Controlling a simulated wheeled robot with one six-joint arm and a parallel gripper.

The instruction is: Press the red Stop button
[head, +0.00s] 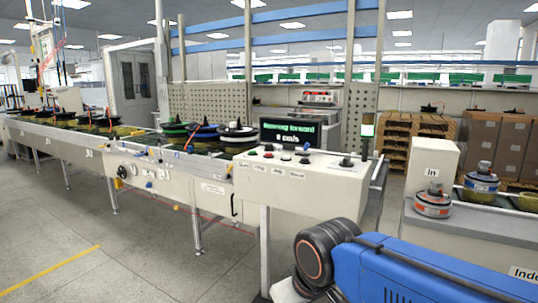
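The control panel (310,184) is a pale console at the end of the conveyor line, with a sloped top. A row of small buttons and knobs sits on its top, with small labels along the front edge. One small reddish button (268,148) shows near the back left of the panel, but it is too small to tell whether it is the Stop button. The labels are too small to read surely. My gripper is not seen.
A black display (288,132) with green text stands behind the buttons. A conveyor (70,135) carrying several hub motors runs to the left. The floor at left is clear.

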